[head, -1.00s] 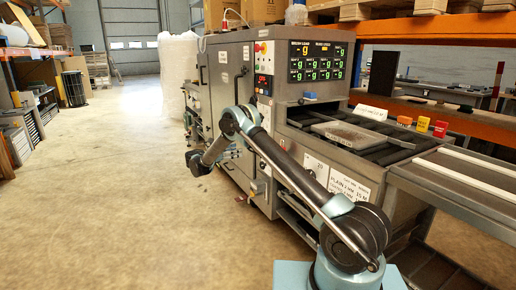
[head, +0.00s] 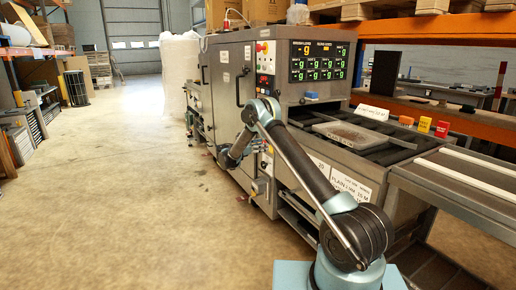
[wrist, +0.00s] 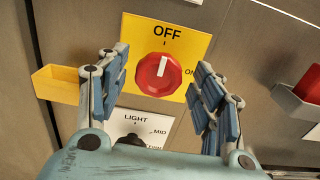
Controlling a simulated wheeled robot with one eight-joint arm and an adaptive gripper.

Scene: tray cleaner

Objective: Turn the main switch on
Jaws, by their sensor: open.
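The main switch (wrist: 153,72) is a round red knob on a yellow plate (wrist: 196,40) in the wrist view. Its white mark points up at the word OFF; ON is printed at the right, partly covered by a finger. My gripper (wrist: 160,76) is open, with blue-padded fingers to the left and right of the knob. There is a visible gap on each side in the picture; how far the tips are from the panel I cannot tell. In the head view my arm's end is by the machine's side, and the switch cannot be made out.
Below is a LIGHT plate (wrist: 150,124) with a black knob, partly hidden by my gripper. The tray machine (head: 232,75) stands beside open floor (head: 110,180).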

